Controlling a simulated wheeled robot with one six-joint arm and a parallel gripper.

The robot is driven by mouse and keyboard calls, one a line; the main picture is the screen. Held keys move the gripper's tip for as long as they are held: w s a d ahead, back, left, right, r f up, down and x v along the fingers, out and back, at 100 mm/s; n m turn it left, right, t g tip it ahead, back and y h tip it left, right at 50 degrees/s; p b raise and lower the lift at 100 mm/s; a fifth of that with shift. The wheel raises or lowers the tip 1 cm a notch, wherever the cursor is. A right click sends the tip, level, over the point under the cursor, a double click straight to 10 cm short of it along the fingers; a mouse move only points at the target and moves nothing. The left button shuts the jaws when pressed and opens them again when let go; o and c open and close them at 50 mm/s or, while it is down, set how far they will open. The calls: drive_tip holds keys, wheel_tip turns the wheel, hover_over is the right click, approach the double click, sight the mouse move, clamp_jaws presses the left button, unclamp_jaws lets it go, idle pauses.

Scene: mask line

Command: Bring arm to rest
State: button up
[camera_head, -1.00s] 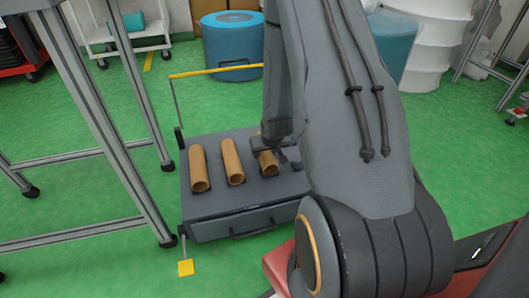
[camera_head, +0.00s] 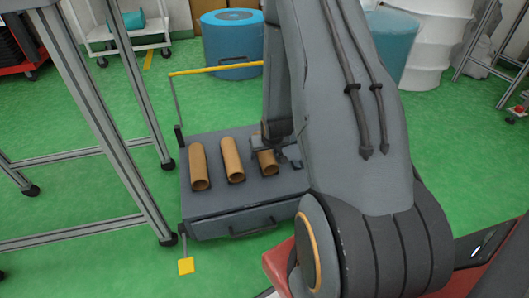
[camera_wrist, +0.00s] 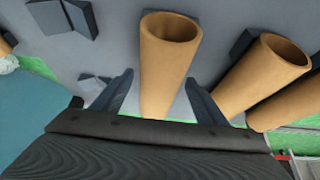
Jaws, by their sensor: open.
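My arm (camera_head: 345,110) reaches forward and down over a low grey cart. My gripper (camera_wrist: 160,98) is open, with its two fingers on either side of a brown cardboard tube (camera_wrist: 168,60); neither finger clearly presses on it. In the head view this tube is the rightmost one (camera_head: 268,165), partly hidden by my gripper. Two more brown tubes, a middle one (camera_head: 232,160) and a left one (camera_head: 199,167), lie in a row on the cart. They also show at the right of the wrist view (camera_wrist: 262,75).
The grey cart (camera_head: 240,218) has a drawer front and a yellow handle bar (camera_head: 215,71). A metal frame (camera_head: 100,120) stands close on its left. A blue drum (camera_head: 231,47) stands behind. Green floor (camera_head: 480,150) is clear to the right.

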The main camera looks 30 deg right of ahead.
drive_tip(key=p+v, duration=0.3)
drive_tip(key=v, duration=0.4)
drive_tip(key=shift+s+a+r, duration=0.1)
drive_tip(key=shift+s+r, duration=0.05)
drive_tip(key=shift+r, duration=0.15)
drive_tip(key=s+a+r+n+g+y, duration=0.1)
drive_tip(key=s+a+r+n, duration=0.1)
drive_tip(key=a+r, duration=0.8)
drive_tip(key=s+a+r+n+g+y, duration=0.15)
drive_tip(key=a+r, duration=0.45)
drive_tip(key=a, duration=0.8)
drive_tip(key=s+a+r+n+g, duration=0.1)
drive_tip(key=s+a+r+n, duration=0.1)
drive_tip(key=s+a+r, duration=0.45)
drive_tip(key=s+a+r+n+g+y, duration=0.15)
drive_tip(key=s+a, duration=0.25)
drive_tip(key=s, duration=0.5)
drive_tip(key=s+a+r+n+g, duration=0.1)
drive_tip(key=s+a+r+n, duration=0.1)
drive_tip(key=s+a+r, duration=0.45)
drive_tip(key=s+d+r+m+h+p, duration=0.2)
drive_tip(key=d+r+m+p, duration=0.3)
drive_tip(key=d+r+p, duration=1.7)
wheel_tip(320, 180, up, 2)
drive_tip(key=p, duration=1.2)
drive_tip(key=shift+s+m+p, duration=0.3)
drive_tip(key=shift+m+p, duration=0.05)
drive_tip(key=shift+m, duration=0.05)
drive_tip(key=shift+c, duration=0.3)
